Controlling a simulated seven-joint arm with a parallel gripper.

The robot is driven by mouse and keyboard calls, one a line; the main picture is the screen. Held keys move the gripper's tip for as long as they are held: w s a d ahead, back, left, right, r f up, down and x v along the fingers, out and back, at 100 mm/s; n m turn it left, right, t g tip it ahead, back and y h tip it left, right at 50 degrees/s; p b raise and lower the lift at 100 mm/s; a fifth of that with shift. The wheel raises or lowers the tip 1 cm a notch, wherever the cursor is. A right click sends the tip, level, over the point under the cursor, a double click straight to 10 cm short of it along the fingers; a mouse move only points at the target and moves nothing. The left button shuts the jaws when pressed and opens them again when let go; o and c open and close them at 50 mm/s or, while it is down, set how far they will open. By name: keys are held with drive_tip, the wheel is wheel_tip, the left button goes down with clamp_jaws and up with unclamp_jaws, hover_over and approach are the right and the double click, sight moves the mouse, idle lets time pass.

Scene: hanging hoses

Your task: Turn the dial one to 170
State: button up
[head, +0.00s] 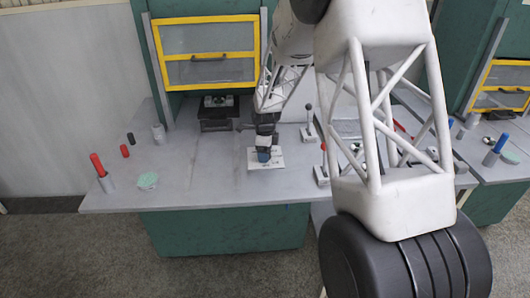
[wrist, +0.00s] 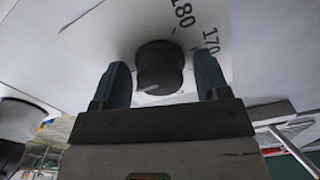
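The dial is a dark round knob (wrist: 160,68) on a white plate (wrist: 100,28) in the wrist view. The printed numbers 180 and 170 show above and to the right of the knob. A short light mark shows on the knob's lower left. My gripper (wrist: 160,78) has its two blue fingers on either side of the knob, with a visible gap at each side. In the head view, the white plate (head: 279,160) lies on the grey workbench, and my gripper (head: 264,154) is over it, hiding the knob there.
Two upright levers (head: 308,118) stand right of the plate. A dark device (head: 217,114) sits behind, below a yellow-framed cabinet door (head: 207,54). Red and grey cylinders (head: 98,166) and a green pad (head: 148,180) are at the left. The bench (head: 205,185) between is clear.

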drive_tip(key=c, duration=0.9)
